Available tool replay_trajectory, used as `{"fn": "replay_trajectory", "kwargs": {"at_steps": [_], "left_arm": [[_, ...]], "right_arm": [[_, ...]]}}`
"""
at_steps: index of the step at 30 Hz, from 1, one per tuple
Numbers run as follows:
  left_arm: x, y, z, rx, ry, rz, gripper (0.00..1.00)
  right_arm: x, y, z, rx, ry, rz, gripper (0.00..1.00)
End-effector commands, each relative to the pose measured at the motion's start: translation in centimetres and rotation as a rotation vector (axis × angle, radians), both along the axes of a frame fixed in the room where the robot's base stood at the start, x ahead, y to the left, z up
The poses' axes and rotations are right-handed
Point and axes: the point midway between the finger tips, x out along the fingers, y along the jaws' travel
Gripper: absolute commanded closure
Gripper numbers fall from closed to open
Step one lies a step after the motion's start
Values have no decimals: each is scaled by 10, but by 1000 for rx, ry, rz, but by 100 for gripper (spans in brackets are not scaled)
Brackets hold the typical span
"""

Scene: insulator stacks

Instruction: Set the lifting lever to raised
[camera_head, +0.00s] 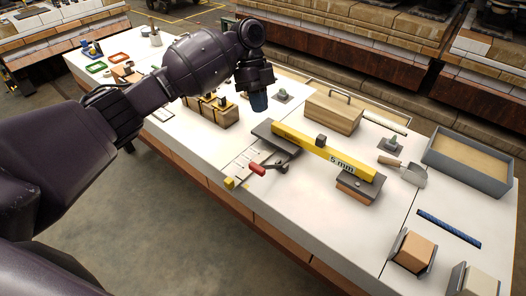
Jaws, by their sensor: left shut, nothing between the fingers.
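A lever with a red grip (258,169) and a dark pivot end sits at the front edge of the white table, just in front of a yellow bar marked 5 mm (322,155). The red grip points left and looks low, close to the table top; its exact angle is hard to tell. My left gripper (258,102) hangs above the table, behind and above the lever, apart from it. Its bluish fingers point down, shut and empty. My right gripper is not in view.
A small yellow block (230,183) lies left of the lever. Wooden blocks (213,110) stand left of the gripper. A wooden box with a handle (333,111), a trowel (405,170) and a grey tray (468,163) are to the right.

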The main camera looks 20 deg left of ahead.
Motion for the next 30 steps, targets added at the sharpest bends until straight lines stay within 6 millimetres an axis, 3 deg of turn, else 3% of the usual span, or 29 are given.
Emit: {"fn": "replay_trajectory", "kwargs": {"at_steps": [8, 24, 30], "left_arm": [[-5, -4, -14, 0, 2, 0, 100], [-35, -29, -96, 1, 2, 0, 100], [-52, -27, -113, 0, 0, 1, 100]], "right_arm": [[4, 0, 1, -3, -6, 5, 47], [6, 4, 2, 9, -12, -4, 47], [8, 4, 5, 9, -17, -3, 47]]}}
